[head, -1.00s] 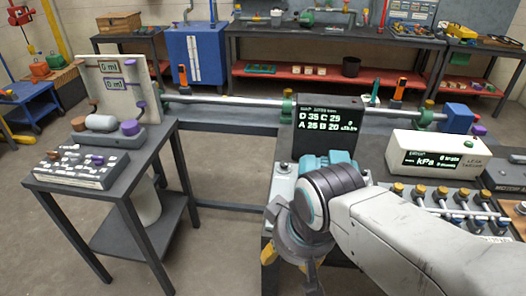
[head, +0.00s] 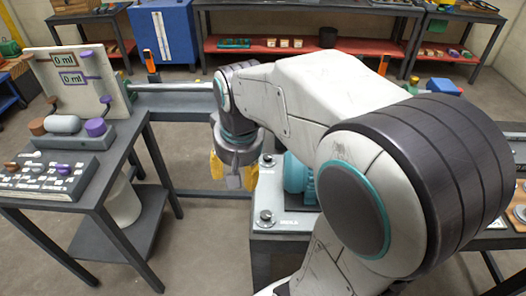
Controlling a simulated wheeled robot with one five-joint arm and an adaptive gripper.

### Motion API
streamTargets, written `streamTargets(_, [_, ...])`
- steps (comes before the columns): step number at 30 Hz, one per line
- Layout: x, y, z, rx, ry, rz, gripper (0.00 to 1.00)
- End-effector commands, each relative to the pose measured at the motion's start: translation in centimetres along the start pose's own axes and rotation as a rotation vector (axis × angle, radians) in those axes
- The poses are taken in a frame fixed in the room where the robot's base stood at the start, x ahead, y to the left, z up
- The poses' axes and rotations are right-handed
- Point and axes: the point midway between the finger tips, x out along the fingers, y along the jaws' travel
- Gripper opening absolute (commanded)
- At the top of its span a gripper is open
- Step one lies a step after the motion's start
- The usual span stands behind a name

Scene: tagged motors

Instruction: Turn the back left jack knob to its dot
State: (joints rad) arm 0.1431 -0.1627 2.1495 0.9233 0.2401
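The back left jack knob (head: 267,159) is a small grey knob at the far left corner of the motor's base. A similar front left knob (head: 265,217) sits at the near left corner. The teal motor (head: 296,178) stands between and right of them, partly hidden behind my arm. My gripper (head: 234,176) points down with its yellow fingers apart, and appears empty. In the picture it is just left of the back left knob, with no visible contact. The knob's dot cannot be made out.
A table on the left holds a white panel (head: 80,75) with "0 ml" displays, a purple knob (head: 95,127) and a switch box (head: 45,176). A rail (head: 175,90) runs behind. My arm covers much of the right side. Floor shows between the tables.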

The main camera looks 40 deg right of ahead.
Motion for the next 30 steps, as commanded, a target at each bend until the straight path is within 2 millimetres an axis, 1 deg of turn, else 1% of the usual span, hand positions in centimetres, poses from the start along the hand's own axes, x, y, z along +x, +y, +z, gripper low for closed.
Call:
streamTargets(1, [0.1,0.1,-1.0,0.028,-0.008,0.005,0.55])
streamTargets(4, [0.6,0.4,-3.0,0.09,-0.021,0.014,0.55])
streamTargets(8, [1.6,1.1,-6.1,0.193,-0.043,0.029,0.55])
streamTargets(12, [3.5,2.4,-9.7,0.322,-0.069,0.049,0.55])
streamTargets(14, [4.5,3.1,-11.2,0.377,-0.079,0.058,0.55])
streamTargets(18, [7.1,4.9,-14.2,0.506,-0.102,0.078,0.55])
streamTargets(21, [9.2,6.5,-16.1,0.598,-0.119,0.094,0.55])
streamTargets(25, [12.1,8.6,-17.9,0.711,-0.138,0.113,0.55])
streamTargets(30, [15.6,11.1,-19.4,0.838,-0.158,0.135,0.55])
